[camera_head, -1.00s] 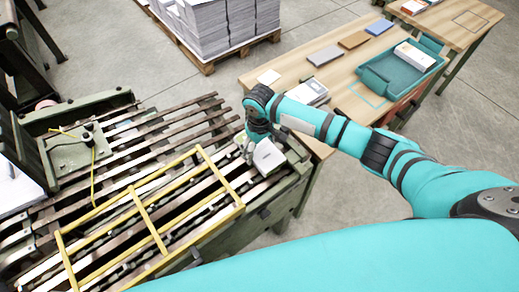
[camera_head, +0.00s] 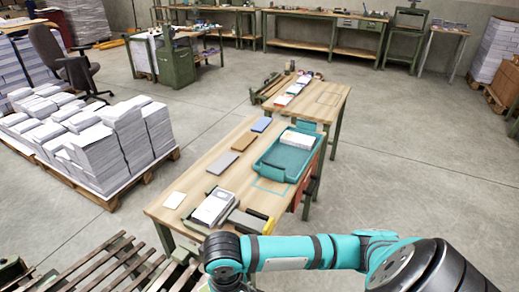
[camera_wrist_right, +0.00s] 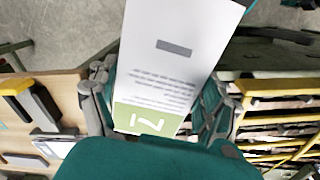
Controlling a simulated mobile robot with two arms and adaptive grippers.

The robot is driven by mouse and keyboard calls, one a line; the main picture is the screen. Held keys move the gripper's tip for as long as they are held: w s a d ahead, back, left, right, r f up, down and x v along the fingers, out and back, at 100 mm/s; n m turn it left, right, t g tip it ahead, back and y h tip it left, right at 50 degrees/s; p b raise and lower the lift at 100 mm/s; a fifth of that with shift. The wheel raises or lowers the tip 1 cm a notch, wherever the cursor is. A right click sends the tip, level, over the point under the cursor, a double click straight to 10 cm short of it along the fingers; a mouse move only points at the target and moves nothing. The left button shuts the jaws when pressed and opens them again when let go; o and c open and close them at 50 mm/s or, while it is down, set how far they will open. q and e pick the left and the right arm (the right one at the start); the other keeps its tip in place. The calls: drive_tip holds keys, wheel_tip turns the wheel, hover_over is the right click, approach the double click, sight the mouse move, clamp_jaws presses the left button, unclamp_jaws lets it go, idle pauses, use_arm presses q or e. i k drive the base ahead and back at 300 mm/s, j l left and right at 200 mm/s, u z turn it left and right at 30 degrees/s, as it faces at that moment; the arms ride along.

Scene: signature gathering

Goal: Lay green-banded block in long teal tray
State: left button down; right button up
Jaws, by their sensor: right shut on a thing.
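The green-banded block (camera_wrist_right: 158,70) is white with grey print and a green band bearing a white mark at its near end. My right gripper (camera_wrist_right: 155,108) is shut on it, one finger on each side, in the right wrist view. In the head view my right arm comes in at the bottom right, and its gripper and the block are out of frame. The long teal tray (camera_head: 279,158) lies on the wooden table, with a white stack of paper (camera_head: 298,138) at its far end and bare floor at its near end. My left gripper is not in view.
The wooden table (camera_head: 205,167) holds blue (camera_head: 261,124), brown (camera_head: 243,141) and grey (camera_head: 222,163) flat pieces left of the tray. A white block (camera_head: 213,206) sits near its front edge. A slatted conveyor (camera_head: 110,268) is at lower left.

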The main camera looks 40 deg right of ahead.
sight(283, 164)
drive_tip(key=l, duration=1.1)
drive_tip(key=k+l, duration=0.15)
drive_tip(key=l, duration=0.95)
drive_tip(key=i+l, duration=0.95)
